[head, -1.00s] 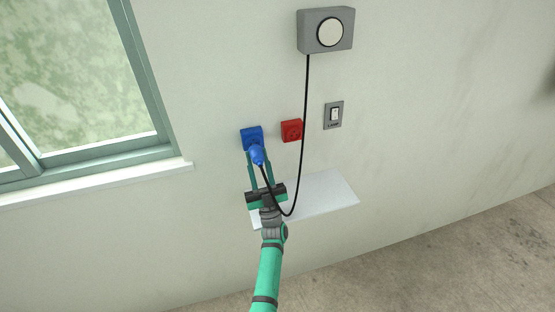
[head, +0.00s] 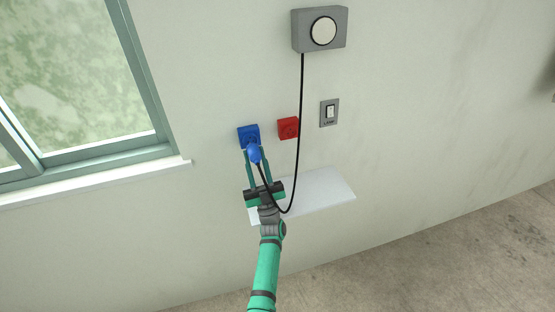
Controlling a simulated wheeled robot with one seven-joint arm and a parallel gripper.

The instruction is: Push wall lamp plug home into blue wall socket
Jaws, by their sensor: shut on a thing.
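The blue wall socket (head: 248,133) is on the wall, right of the window. The blue plug (head: 254,154) is in front of the socket's lower part, held between the fingers of my gripper (head: 254,155). My gripper is shut on the plug. The plug's front end overlaps the socket in the head view, and I cannot tell how deep it sits or whether a gap is left. A black cord (head: 301,120) runs from the plug down in a loop and up to the grey wall lamp (head: 319,29) with its round pale face.
A red socket (head: 288,128) is just right of the blue one, with a grey switch (head: 329,113) beyond it. A pale shelf (head: 320,192) juts out below, behind my gripper. The window sill (head: 95,185) lies to the left.

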